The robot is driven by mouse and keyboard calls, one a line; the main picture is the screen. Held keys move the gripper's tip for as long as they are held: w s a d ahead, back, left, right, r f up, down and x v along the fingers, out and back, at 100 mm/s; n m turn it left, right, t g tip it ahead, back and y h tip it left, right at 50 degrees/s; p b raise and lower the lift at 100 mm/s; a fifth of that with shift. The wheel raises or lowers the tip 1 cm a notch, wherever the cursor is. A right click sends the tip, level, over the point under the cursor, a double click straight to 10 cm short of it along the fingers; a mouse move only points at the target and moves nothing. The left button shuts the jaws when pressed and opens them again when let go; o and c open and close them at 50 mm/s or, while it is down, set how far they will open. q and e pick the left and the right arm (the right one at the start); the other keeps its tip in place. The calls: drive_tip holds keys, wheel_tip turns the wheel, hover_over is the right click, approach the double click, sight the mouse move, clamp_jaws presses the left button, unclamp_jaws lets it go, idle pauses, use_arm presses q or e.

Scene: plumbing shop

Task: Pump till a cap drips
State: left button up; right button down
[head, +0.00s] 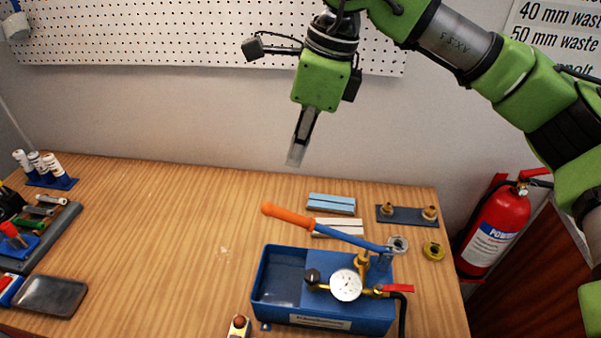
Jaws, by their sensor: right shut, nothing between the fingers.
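A blue test pump (275,310) stands on the wooden bench, its open tank (282,272) on the left side. Its blue lever with an orange handle (288,216) slants up to the left from a pivot at the pump's back right. A round white gauge (346,285) and a red valve lever (397,288) sit on the pump. A dark hose (402,318) runs down from the right side. Brass caps stand on a dark plate (407,215) at the back right. My right gripper (295,157) hangs shut and empty above the handle, apart from it. My left gripper is out of view.
A brass ring (433,251) and a grey ring (397,244) lie right of the lever. Blue and white blocks (331,204) lie behind it. A tool tray (50,240) and a dark slab (50,296) are at left. A red extinguisher (495,225) stands right. The bench's middle left is clear.

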wheel_tip(320, 180, down, 6)
drive_tip(key=b, duration=0.5)
drive_tip(key=shift+f, duration=0.1)
drive_tip(key=shift+w+f+b, duration=0.1)
drive_tip(key=shift+f+b, duration=0.1)
drive_tip(key=shift+b, duration=0.15)
drive_tip(key=shift+a+f+b, duration=0.2)
drive_tip(key=shift+f+b, duration=0.1)
drive_tip(key=shift+f, duration=0.2)
drive_tip(key=shift+b+x, duration=0.75)
drive_tip(key=shift+x, duration=0.75)
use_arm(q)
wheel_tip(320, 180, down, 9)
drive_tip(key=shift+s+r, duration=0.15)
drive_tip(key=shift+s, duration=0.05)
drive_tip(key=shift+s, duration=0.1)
